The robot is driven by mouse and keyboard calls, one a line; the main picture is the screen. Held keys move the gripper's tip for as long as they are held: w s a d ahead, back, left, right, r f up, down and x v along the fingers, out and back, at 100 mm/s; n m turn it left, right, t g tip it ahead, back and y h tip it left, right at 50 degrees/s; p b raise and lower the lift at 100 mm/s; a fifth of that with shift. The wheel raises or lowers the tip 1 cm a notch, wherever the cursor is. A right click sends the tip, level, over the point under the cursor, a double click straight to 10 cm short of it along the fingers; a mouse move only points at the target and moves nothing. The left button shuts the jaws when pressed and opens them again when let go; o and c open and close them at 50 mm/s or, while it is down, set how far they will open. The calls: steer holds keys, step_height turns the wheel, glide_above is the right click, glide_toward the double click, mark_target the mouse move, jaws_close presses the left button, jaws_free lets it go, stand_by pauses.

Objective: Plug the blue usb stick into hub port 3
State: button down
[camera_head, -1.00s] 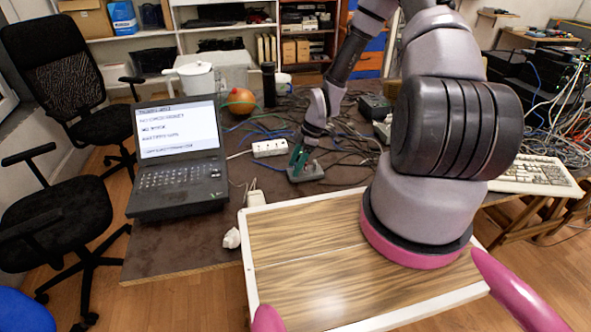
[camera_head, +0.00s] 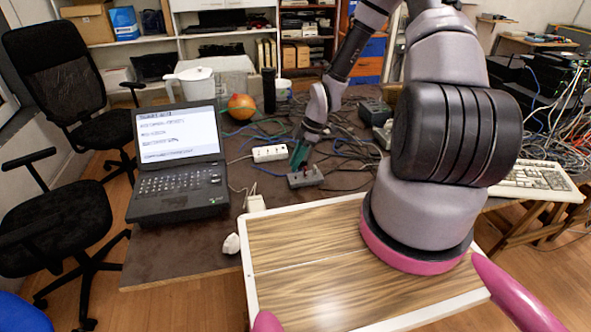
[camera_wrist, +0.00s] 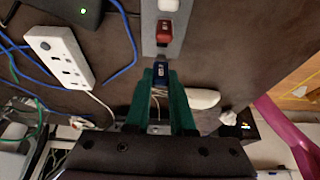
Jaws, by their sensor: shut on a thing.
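The hub (camera_head: 306,178) is a small grey block on the dark table. In the wrist view it is a grey strip (camera_wrist: 149,30) at the top centre, with a red stick (camera_wrist: 165,32) and a white stick (camera_wrist: 168,5) standing in line on it. My gripper (camera_head: 298,160) has green fingers and is at the hub's left part. In the wrist view my gripper (camera_wrist: 160,84) is shut on the blue usb stick (camera_wrist: 160,70), beside the red stick at the hub's near end. The stick's lower end is hidden, so I cannot tell whether it is in a port.
A white power strip (camera_head: 270,153) lies left of the hub, with cables around it. A laptop (camera_head: 180,165) stands further left. A white-rimmed wooden tray (camera_head: 300,250) is in front. Tangled dark cables (camera_head: 350,148) lie to the right.

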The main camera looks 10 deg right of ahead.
steer(key=r, duration=0.5)
steer(key=shift+w+r, duration=0.25)
steer(key=shift+r, duration=0.15)
steer(key=w+a+f, duration=0.2)
steer(key=w+a, duration=0.1)
steer(key=w, duration=1.4)
steer(key=shift+s+a+f, duration=0.1)
steer(key=shift+s+f, duration=0.05)
steer(key=shift+f, duration=0.95)
steer(key=shift+s+f, duration=0.1)
steer(key=shift+f, duration=0.95)
steer(key=shift+f, duration=0.85)
steer(key=c, duration=0.7)
jaws_free()
steer(key=shift+r, duration=0.1)
steer(key=v, duration=1)
steer(key=shift+d+r, duration=0.25)
steer(key=shift+r, duration=0.1)
